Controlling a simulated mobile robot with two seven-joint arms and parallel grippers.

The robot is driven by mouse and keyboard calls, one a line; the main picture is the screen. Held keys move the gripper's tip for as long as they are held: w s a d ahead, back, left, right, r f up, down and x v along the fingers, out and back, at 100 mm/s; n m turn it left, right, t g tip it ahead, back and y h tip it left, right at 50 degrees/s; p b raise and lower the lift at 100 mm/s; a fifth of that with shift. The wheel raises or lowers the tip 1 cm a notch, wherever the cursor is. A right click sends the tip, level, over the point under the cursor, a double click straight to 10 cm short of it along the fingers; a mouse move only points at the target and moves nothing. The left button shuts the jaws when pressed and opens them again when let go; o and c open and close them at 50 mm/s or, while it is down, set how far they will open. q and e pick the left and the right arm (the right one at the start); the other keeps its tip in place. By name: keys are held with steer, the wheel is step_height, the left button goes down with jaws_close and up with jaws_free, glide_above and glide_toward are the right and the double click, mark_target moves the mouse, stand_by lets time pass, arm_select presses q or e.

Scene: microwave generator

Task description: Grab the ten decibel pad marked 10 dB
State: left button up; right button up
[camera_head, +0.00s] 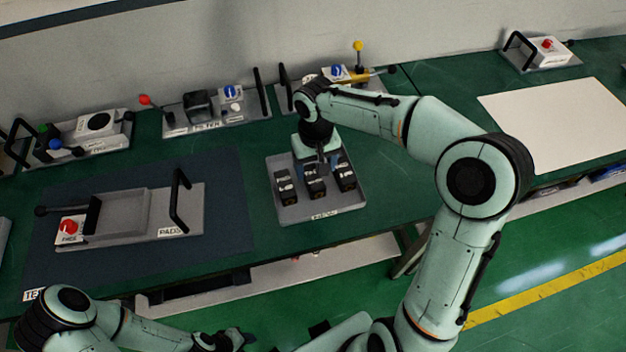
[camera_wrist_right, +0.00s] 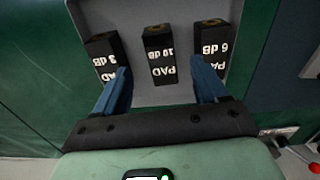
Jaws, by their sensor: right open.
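The 10 dB pad (camera_wrist_right: 160,55) is a black block with white lettering, the middle of three in a grey tray (camera_head: 325,211). In the head view it is the middle black block (camera_head: 316,189). The 3 dB pad (camera_wrist_right: 104,55) is left of it and the 6 dB pad (camera_wrist_right: 214,47) right of it in the right wrist view. My right gripper (camera_wrist_right: 162,88) is open over the tray, its blue fingers apart with the 10 dB pad between them in that picture; contact cannot be told. My left gripper (camera_head: 232,340) is low at the bottom, its jaws unclear.
A dark mat (camera_head: 225,230) left of the tray carries a grey fixture marked PADS (camera_head: 125,215) with a black handle. Several fixtures with levers and knobs, including a grey one (camera_head: 215,112), line the wall. A pale sheet (camera_head: 560,125) lies on the green bench at right.

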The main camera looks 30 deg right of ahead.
mark_target(313, 177)
steer(key=f, duration=0.4)
steer(key=w+f, duration=0.1)
steer(key=f, duration=0.1)
steer(key=shift+f, duration=0.3)
steer(key=c, duration=1.1)
steer(key=shift+r, duration=0.1)
